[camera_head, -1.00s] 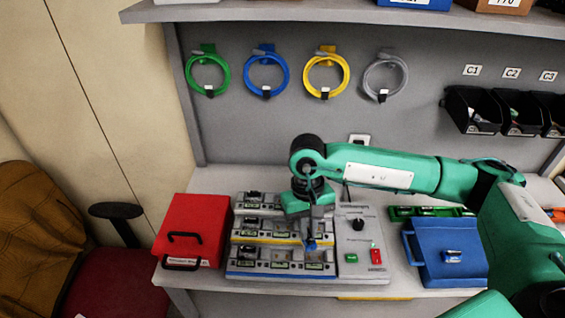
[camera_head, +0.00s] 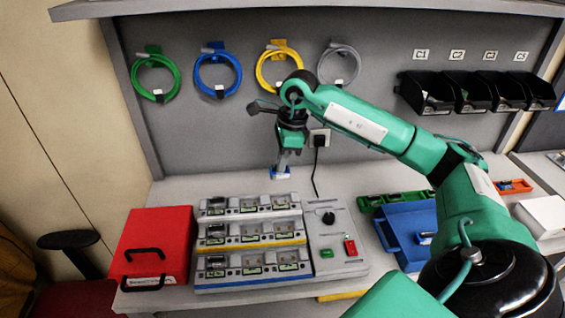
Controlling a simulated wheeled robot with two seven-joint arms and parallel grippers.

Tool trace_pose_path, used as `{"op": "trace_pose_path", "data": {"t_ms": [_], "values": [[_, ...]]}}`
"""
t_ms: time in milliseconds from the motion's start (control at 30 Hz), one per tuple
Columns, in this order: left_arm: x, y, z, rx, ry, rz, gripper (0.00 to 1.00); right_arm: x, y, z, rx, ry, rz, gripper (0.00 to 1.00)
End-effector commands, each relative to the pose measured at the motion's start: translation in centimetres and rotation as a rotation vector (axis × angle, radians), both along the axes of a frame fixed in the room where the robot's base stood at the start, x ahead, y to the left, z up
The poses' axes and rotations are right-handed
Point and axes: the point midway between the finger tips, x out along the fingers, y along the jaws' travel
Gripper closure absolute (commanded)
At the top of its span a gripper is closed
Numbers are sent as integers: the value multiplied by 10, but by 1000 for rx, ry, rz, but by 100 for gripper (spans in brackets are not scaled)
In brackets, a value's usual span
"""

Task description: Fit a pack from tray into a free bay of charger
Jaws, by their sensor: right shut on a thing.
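The charger (camera_head: 312,285) stands on the bench with three stepped rows of bays, edged white, yellow and blue, and a grey control panel on its right. Packs with small green displays sit in the bays; at this size I cannot tell which bays are free. My right gripper (camera_head: 282,164) is shut on a small blue-and-white pack (camera_head: 280,173) and holds it in the air behind and above the charger's back row. The blue tray (camera_head: 391,240) stands right of the charger, partly behind my right arm, with a pack (camera_head: 425,238) in it. My left gripper is not in view.
A red box (camera_head: 150,243) with black handles stands left of the charger. A green tray (camera_head: 371,202) with several items lies behind the blue tray. Coiled cables hang on the back wall, and black bins (camera_head: 430,97) hang at the right. A black cord runs from a wall socket.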

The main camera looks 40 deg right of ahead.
Motion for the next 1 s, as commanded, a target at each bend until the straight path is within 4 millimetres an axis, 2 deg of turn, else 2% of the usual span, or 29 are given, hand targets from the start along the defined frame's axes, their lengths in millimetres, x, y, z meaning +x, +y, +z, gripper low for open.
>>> {"op": "trace_pose_path", "data": {"t_ms": [367,1000], "values": [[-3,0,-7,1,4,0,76,0,-3,-9,-1,1,-34,100],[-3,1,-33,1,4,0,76,0,-3,-53,0,1,-30,100]]}}
